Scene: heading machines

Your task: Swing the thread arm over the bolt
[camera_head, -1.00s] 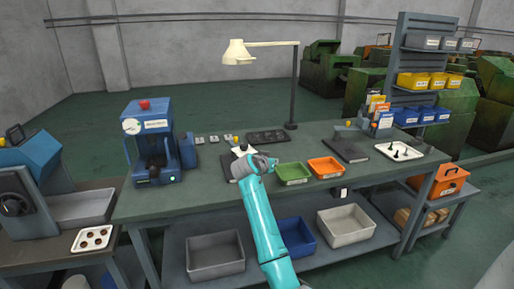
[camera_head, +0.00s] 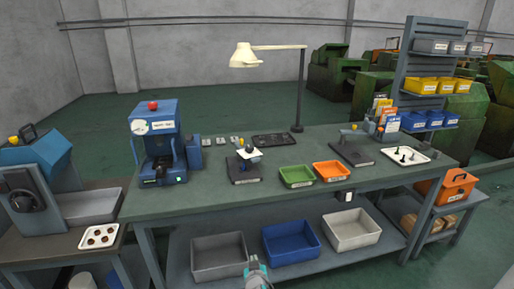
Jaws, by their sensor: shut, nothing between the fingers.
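A small fixture with a dark base (camera_head: 244,176) stands mid-bench, with a yellow knob (camera_head: 238,141) and a white plate (camera_head: 250,155) above it. A second fixture with a dark flat base (camera_head: 352,154) and a grey arm-like part (camera_head: 353,133) stands further right. I cannot tell which one carries the thread arm, and no bolt can be made out in either. Dark bolt-like pieces (camera_head: 404,155) stand in a white tray at the bench's right. My gripper (camera_head: 254,262) is shut and empty at the bottom of the view, below the benchtop's front edge and apart from both fixtures.
Green (camera_head: 296,185) and orange (camera_head: 331,179) trays sit between the fixtures. A blue press (camera_head: 157,135) stands left and a lamp (camera_head: 300,90) behind. Grey, blue and white bins fill the lower shelf (camera_head: 185,270). The front strip of the benchtop (camera_head: 210,203) is clear.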

